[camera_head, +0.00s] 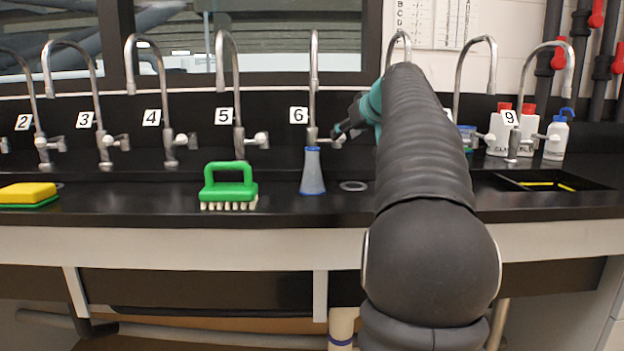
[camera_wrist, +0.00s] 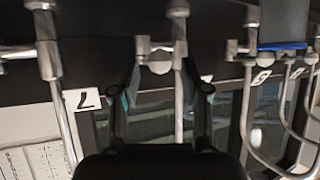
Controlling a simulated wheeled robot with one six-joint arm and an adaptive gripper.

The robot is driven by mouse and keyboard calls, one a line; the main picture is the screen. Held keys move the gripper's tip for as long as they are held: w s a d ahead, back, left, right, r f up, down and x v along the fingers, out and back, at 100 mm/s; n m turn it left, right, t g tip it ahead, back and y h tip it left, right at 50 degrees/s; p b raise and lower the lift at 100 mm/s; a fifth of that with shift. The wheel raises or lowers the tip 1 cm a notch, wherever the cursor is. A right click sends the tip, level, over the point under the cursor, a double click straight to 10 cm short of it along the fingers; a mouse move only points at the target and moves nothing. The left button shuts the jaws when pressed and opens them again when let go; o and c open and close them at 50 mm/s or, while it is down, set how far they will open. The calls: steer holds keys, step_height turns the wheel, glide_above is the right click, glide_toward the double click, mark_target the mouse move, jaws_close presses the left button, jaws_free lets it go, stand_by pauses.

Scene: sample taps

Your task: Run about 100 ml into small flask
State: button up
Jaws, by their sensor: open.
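A small conical flask (camera_head: 312,174) with a blue rim and blue-grey body stands upright on the black bench in front of tap 6 (camera_head: 314,75). Its level inside cannot be made out, and no stream of water shows. A blue-rimmed part of it also shows at the upper right of the wrist view (camera_wrist: 284,22). My gripper (camera_head: 345,131) is open beside tap 6, close to its handle (camera_head: 338,142). In the wrist view, which looks inverted, my gripper's spread fingers (camera_wrist: 166,88) frame a tap with a pale handle knob (camera_wrist: 160,62); contact cannot be told.
A green brush (camera_head: 229,186) stands left of the flask, and a yellow sponge (camera_head: 27,193) lies farther left. Several numbered taps line the back. White bottles (camera_head: 555,137) stand at right behind a black sink (camera_head: 560,184). My arm hides the bench right of tap 6.

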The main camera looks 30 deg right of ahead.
steer(key=v, duration=0.4)
steer(key=shift+s+a+r, duration=0.1)
steer(key=shift+s+r, duration=0.1)
steer(key=shift+s, duration=0.15)
stand_by(0.3)
